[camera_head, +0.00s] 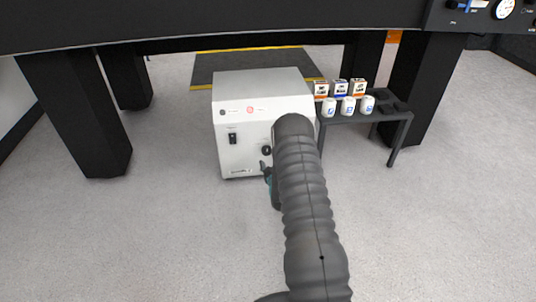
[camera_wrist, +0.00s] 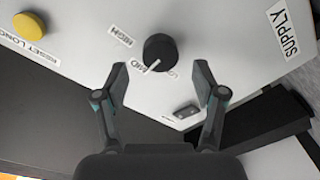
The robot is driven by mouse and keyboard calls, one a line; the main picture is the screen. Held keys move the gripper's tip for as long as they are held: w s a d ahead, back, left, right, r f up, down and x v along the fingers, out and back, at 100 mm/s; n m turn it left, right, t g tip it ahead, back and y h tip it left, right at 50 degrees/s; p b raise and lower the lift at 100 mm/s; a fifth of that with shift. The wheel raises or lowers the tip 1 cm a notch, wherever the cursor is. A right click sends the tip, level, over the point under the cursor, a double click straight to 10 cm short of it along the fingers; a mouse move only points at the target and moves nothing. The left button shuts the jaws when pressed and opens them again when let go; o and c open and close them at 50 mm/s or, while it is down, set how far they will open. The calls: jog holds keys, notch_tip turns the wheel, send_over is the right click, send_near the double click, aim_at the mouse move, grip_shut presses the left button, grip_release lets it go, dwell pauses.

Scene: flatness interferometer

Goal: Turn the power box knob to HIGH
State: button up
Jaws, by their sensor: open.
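The power box (camera_head: 232,135) is a white cabinet on the floor under the dark table. Its black round knob (camera_wrist: 160,51) shows in the wrist view with a white pointer line aimed down-left, close to the MID label (camera_wrist: 138,62). The HIGH label (camera_wrist: 121,36) sits to the upper left of the knob. Another label right of the pointer is partly hidden by the knob. My gripper (camera_wrist: 160,82) is open, its two fingers apart just below the knob in the picture, with nothing between them. In the head view my arm partly covers the box front; the knob (camera_head: 266,150) shows beside it.
A yellow button (camera_wrist: 29,25) and a SUPPLY label (camera_wrist: 283,30) are on the panel. A black rocker switch (camera_head: 232,138) is on the box's left. A small dark table (camera_head: 392,117) with several boxes and white jars stands right. Thick black legs (camera_head: 78,115) flank the box.

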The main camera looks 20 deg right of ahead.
aim_at(267, 152)
jog(key=shift+x, duration=2.05)
jog(key=c, duration=1.1)
jog(key=shift+d, duration=0.15)
jog(key=shift+c, duration=0.2)
